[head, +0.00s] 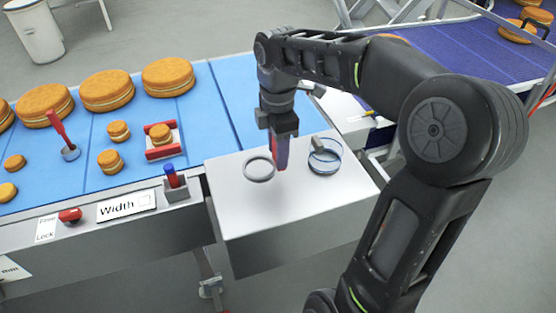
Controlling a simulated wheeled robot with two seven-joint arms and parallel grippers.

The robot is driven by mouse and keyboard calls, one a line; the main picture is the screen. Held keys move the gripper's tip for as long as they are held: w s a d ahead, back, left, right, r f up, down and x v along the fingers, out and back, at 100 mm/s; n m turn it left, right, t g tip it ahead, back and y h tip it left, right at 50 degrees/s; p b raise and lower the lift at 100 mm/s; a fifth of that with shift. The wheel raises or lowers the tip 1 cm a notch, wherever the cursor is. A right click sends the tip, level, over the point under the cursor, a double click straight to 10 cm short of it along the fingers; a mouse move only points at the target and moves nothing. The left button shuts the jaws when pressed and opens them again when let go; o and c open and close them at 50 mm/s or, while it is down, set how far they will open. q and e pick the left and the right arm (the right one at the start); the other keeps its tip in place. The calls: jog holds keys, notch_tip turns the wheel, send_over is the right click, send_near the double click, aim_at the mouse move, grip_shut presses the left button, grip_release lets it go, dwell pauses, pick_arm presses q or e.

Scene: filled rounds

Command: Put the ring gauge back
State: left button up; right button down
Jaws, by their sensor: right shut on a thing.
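The ring gauge, a thin grey ring (259,169), is at the left part of the white table top, right beside my right fingertips. My right gripper (281,150) points down and is shut, with a red part showing between or at its fingers. The ring's right edge meets the fingertips, so it appears to be what I hold. I cannot tell whether the ring touches the table or is just above it. My left gripper is not in view.
The white side table (300,208) has free room at its front. A blue conveyor (222,100) carries several filled rounds, a red-handled tool (61,132) and a red gauge (163,152). A red-and-blue piece (171,177) stands in a grey holder near a "Width" sign (126,205).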

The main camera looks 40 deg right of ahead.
notch_tip(320, 180, down, 3)
jog(key=shift+f, duration=0.3)
jog(key=shift+f, duration=0.2)
jog(key=c, duration=0.8)
grip_release()
jog(key=shift+c, duration=0.2)
jog(key=shift+r, duration=0.15)
